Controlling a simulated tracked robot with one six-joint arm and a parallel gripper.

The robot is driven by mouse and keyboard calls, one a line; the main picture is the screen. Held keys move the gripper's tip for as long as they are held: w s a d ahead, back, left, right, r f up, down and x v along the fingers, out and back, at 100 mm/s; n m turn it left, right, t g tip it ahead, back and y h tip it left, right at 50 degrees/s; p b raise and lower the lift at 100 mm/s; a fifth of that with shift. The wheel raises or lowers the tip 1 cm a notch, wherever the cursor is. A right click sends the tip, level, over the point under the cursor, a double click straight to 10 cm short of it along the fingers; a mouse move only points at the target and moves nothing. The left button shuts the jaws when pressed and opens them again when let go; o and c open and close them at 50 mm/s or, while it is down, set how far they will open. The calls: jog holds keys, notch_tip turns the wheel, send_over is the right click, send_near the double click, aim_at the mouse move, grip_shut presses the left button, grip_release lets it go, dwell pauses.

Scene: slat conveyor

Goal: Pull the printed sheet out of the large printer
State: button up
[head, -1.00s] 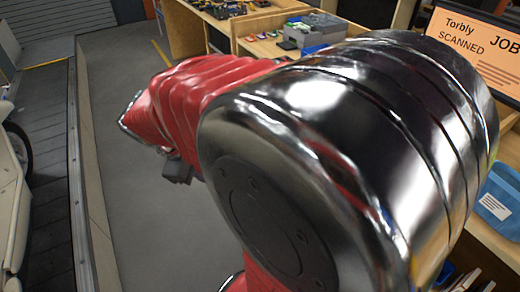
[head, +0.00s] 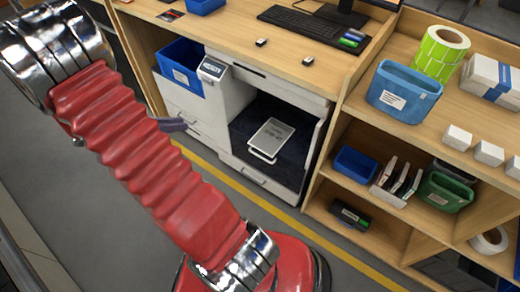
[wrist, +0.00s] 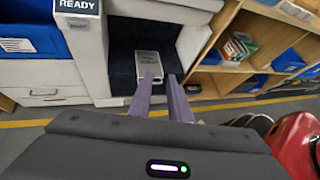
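The large printer (head: 232,100) is a white machine under the desk, with a dark open recess.
A blue bin (head: 181,67) sits left of the recess, beside a small READY display (head: 212,68). Wooden shelves (head: 330,205) with bins stand close on the right. A keyboard (head: 300,24) lies on the desk above. Grey floor with a yellow line (head: 245,188) is clear in front.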

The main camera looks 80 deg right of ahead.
jog(key=s+d+f+n+g+h, duration=0.1)
jog(key=s+d+f+n+h, duration=0.15)
jog(key=d+f+n, duration=0.5)
jog(key=s+d+f+n+g+h, duration=0.15)
jog(key=s+d+f, duration=0.3)
jog(key=f, duration=0.65)
jog(key=s+f+n+t+h, duration=0.2)
jog(key=s+f+n, duration=0.3)
jog(key=f, duration=0.5)
jog(key=s+f+n+t+h, duration=0.1)
jog(key=s+f+n, duration=0.4)
jog(key=f, duration=0.6)
jog(key=shift+n+t+h, duration=0.35)
jog(key=shift+n+h, duration=0.05)
jog(key=shift+n, duration=0.2)
jog(key=shift+s, duration=0.1)
jog(key=x, duration=1)
grip_shut()
